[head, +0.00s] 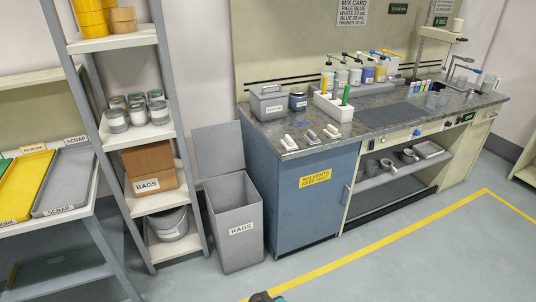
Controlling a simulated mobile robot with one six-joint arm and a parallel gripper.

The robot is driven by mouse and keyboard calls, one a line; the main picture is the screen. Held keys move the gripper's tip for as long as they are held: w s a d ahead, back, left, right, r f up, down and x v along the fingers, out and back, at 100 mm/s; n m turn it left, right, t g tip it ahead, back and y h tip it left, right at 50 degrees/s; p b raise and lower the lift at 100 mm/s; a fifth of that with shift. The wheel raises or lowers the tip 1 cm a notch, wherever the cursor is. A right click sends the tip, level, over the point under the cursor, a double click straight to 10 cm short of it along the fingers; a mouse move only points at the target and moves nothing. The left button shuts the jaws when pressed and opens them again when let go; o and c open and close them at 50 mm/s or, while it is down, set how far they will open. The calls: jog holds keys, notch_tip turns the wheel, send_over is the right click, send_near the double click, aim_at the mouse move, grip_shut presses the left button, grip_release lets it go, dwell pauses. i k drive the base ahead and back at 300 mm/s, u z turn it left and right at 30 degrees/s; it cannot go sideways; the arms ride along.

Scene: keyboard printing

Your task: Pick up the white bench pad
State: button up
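Three small pad-like pieces lie in a row on the front left of the grey speckled workbench top (345,137). The left piece (289,142) looks white or pale, the middle piece (311,137) looks greyer, and the right piece (332,131) is also pale. They are too small to tell for sure which one is the white bench pad. My gripper is not in view. Only a dark and teal bit, probably of my arm, shows at the bottom edge, well short of the bench.
A dark mat (390,114) lies to the right. The floor in front is clear.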

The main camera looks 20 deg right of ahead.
aim_at(288, 143)
jog(key=k, duration=0.4)
jog(key=u, duration=0.55)
jog(key=i, duration=1.8)
jog(key=z, duration=0.05)
